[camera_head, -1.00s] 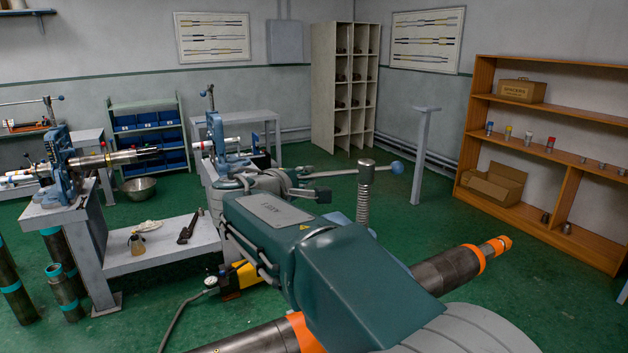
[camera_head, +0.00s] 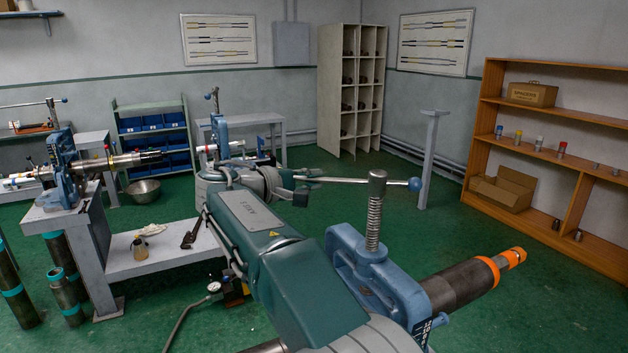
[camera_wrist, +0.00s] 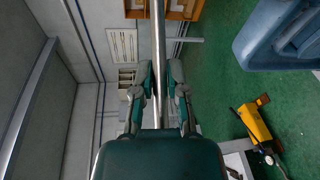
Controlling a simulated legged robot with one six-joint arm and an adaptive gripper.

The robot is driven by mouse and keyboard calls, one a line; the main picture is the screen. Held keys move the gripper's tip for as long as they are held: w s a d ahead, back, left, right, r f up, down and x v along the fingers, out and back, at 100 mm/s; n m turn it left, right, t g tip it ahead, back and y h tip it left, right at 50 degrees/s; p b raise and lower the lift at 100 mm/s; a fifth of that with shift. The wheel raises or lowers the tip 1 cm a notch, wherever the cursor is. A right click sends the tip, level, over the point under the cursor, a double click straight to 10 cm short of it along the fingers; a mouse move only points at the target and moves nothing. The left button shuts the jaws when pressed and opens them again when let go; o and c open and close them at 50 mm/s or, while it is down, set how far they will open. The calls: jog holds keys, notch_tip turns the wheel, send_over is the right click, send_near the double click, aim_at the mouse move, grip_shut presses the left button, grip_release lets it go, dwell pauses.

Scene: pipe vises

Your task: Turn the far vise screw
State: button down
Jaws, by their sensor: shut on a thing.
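A blue pipe vise (camera_head: 372,280) stands at the front right, partly behind my arm. Its upright threaded screw (camera_head: 374,222) has a steel handle bar (camera_head: 350,181) through its top, with a blue ball (camera_head: 415,184) on the right end. My gripper (camera_head: 303,188) is shut on the bar, left of the screw. In the wrist view the bar (camera_wrist: 158,40) passes between the two fingers (camera_wrist: 159,92); the blue vise body (camera_wrist: 268,38) is at upper right. The vise clamps a dark pipe (camera_head: 460,287) with orange bands. My arm hides the pipe's middle.
Another blue vise (camera_head: 66,165) holds a pipe on the left bench (camera_head: 160,252). A further vise (camera_head: 219,138) stands behind my gripper. A yellow pump (camera_wrist: 253,122) and hose lie on the floor. A grey post (camera_head: 428,160) and wooden shelf (camera_head: 560,216) stand right, with clear floor between.

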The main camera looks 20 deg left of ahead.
jog(key=shift+a+f, duration=0.1)
jog(key=shift+a, duration=0.05)
jog(key=c, duration=0.7)
grip_release()
jog(key=shift+a, duration=0.1)
jog(key=shift+o, duration=0.2)
jog(key=shift+a, duration=0.1)
jog(key=shift+s+a, duration=0.1)
jog(key=shift+s, duration=0.25)
jog(key=v, duration=1.1)
jog(key=shift+a, duration=0.2)
